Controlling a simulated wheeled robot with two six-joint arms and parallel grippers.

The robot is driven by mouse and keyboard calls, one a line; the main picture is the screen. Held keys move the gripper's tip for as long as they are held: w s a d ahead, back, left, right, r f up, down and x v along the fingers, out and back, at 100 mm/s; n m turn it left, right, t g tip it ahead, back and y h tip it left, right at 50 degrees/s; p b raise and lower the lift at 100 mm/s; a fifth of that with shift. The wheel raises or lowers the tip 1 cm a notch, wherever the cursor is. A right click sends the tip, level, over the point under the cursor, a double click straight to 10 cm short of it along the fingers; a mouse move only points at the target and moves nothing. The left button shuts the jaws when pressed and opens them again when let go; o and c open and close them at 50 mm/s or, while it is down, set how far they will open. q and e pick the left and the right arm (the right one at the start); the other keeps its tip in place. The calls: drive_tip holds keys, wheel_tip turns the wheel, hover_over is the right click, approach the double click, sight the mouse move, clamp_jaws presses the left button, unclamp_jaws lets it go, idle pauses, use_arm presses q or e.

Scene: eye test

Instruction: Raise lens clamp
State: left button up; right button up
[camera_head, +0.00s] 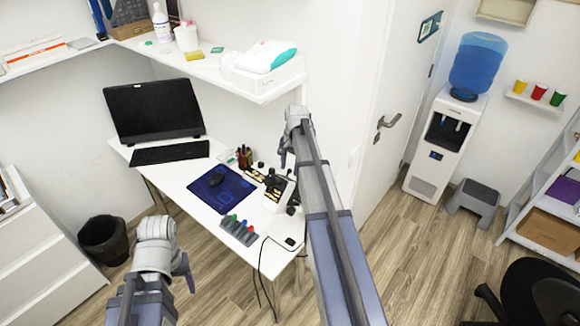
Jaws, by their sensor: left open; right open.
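A small black and white optical device (281,189) stands on the white desk, near its right edge. A lens clamp on it is too small to make out for sure. My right gripper (286,158) hangs above and behind the device in the picture, apart from it as far as I can tell, and holds nothing that I can see; its arm hides part of the desk's right side. My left gripper (187,274) is low in front of the desk, away from the device, mostly hidden by its own wrist. Both grippers are open.
The white desk (205,205) also holds a monitor (153,108), a keyboard (170,152), a blue mouse mat (236,193) with a mouse, and a grey rack (239,231) with coloured tops. A shelf (262,97) overhangs the back.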

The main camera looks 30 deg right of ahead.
drive_tip(key=shift+r, duration=0.15)
wheel_tip(320, 180, up, 8)
drive_tip(key=p, duration=0.7)
drive_tip(key=shift+s+d+f+p, duration=0.25)
drive_tip(key=shift+s+p, duration=0.15)
drive_tip(key=shift+f, duration=0.1)
